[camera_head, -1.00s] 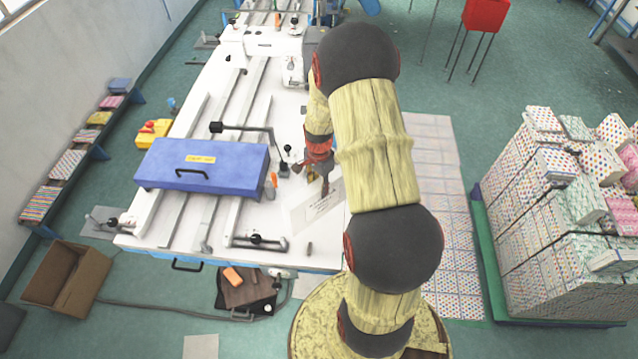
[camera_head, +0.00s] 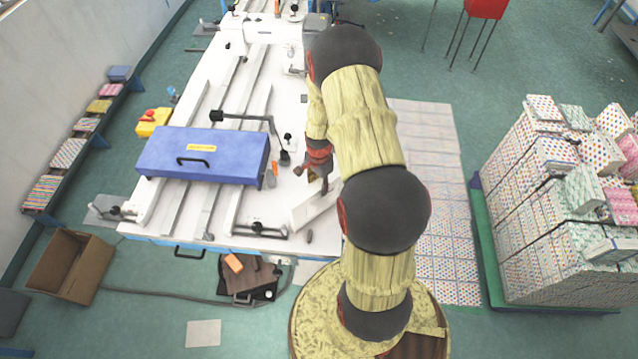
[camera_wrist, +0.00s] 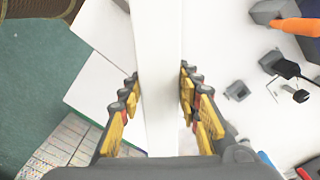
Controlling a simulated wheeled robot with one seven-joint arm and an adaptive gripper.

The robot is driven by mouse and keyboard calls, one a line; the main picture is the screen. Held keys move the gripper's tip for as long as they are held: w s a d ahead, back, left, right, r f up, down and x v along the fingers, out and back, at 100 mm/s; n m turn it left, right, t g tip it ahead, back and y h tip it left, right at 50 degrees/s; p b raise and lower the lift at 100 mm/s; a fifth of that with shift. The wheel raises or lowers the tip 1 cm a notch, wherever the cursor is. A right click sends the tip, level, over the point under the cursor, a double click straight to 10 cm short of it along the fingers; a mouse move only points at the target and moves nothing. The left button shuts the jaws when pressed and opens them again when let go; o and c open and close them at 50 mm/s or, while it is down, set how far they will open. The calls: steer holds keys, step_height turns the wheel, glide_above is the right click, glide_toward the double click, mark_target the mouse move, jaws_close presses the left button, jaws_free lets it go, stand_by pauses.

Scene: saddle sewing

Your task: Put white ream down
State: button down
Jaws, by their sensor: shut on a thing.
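The white ream (camera_head: 314,209) is by the near right corner of the white machine table (camera_head: 205,190), partly hidden by my arm. In the wrist view the ream (camera_wrist: 158,50) shows as a narrow white edge between the fingers. My gripper (camera_head: 322,178) is shut on it; its yellow-padded fingers (camera_wrist: 160,95) are on both sides of the ream. The ream is over or at the tabletop; I cannot tell whether its lower edge touches it.
A blue case (camera_head: 200,154) lies on the table to the left, with metal rails and a clamp (camera_head: 258,228) nearby. A cardboard box (camera_head: 70,265) stands on the floor at left. A pallet of patterned reams (camera_head: 555,215) stands at right.

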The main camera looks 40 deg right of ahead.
steer(key=shift+w+d, duration=0.1)
steer(key=shift+w, duration=0.05)
steer(key=c, duration=1.3)
jaws_free()
steer(key=shift+f, duration=0.1)
steer(key=shift+o, duration=0.2)
steer(key=shift+s, duration=0.2)
steer(key=w+a+r+n+b, duration=0.1)
steer(key=a+r+n, duration=0.1)
steer(key=r, duration=0.9)
steer(key=w+a+r+n+b, duration=0.1)
steer(key=a+r, duration=0.2)
steer(key=r, duration=0.7)
steer(key=s+a+r+n+t, duration=0.3)
steer(key=a+r+n, duration=0.3)
steer(key=a+r, duration=0.5)
steer(key=s+a+r+n+t, duration=0.2)
steer(key=s+a+r+n, duration=0.7)
steer(key=s+r, duration=0.3)
steer(key=shift+s+a+n+t, duration=0.3)
steer(key=shift+s+a+n, duration=0.1)
steer(key=shift+s+a, duration=0.2)
